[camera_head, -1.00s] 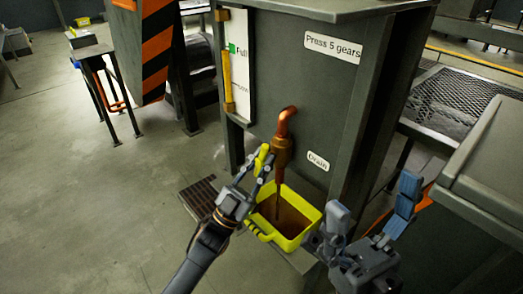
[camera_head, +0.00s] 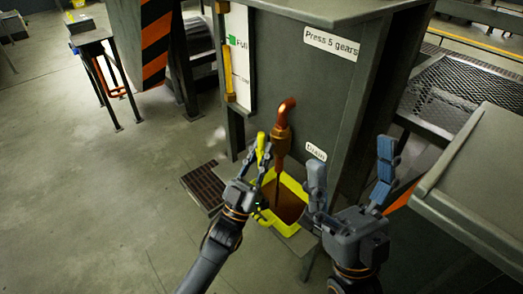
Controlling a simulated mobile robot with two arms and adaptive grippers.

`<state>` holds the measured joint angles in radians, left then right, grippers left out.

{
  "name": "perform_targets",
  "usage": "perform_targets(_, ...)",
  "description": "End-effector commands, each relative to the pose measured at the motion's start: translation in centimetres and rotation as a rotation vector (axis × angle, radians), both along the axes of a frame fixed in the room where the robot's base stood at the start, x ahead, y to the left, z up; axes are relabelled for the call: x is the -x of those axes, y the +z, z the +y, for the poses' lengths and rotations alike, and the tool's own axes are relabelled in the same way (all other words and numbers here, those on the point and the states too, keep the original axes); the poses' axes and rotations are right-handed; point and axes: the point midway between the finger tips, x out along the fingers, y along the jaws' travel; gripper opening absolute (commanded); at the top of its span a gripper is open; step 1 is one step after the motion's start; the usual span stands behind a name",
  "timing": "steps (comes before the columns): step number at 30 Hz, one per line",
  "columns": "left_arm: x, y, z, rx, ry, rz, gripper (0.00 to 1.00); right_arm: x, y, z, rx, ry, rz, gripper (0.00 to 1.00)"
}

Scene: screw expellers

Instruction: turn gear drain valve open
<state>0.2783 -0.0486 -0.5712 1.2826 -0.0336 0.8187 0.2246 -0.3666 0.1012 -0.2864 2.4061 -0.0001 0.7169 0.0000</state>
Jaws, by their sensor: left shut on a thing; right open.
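The gear drain valve is a copper pipe (camera_head: 282,130) bent out of the dark cabinet above the "Drain" label (camera_head: 316,152). Its yellow handle (camera_head: 261,143) points up at the pipe's left side. My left gripper (camera_head: 263,166) is shut on the handle, and its fingers hide the lower part. A brown stream (camera_head: 277,182) runs from the pipe down into the yellow tub (camera_head: 263,215), which holds brown liquid. My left gripper hides part of the tub. My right gripper (camera_head: 350,178) is open and empty, in front of the cabinet to the right of the tub.
The cabinet (camera_head: 315,85) carries a "Press 5 gears" label and a level gauge with a yellow tube (camera_head: 229,68) at its left edge. A floor grate (camera_head: 204,186) lies left of the tub. A grey slanted cover (camera_head: 480,180) stands close at right.

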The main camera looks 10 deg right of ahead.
Motion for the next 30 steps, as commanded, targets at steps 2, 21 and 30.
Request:
perform_targets(2, -0.1, 0.0, 0.1, -0.001, 0.003, 0.001, 0.0, 0.0, 0.0, 0.0, 0.0, 0.0, 0.0, 0.89)
perform_targets(21, 0.7, -1.0, 0.6, -0.002, 0.001, 0.001, 0.4, 0.0, 0.0, 0.0, -0.001, 0.001, -0.001, 0.89)
perform_targets(30, 4.0, -5.4, 3.5, -0.004, 0.002, 0.003, 0.4, 0.0, 0.0, 0.0, -0.001, 0.001, -0.001, 0.89)
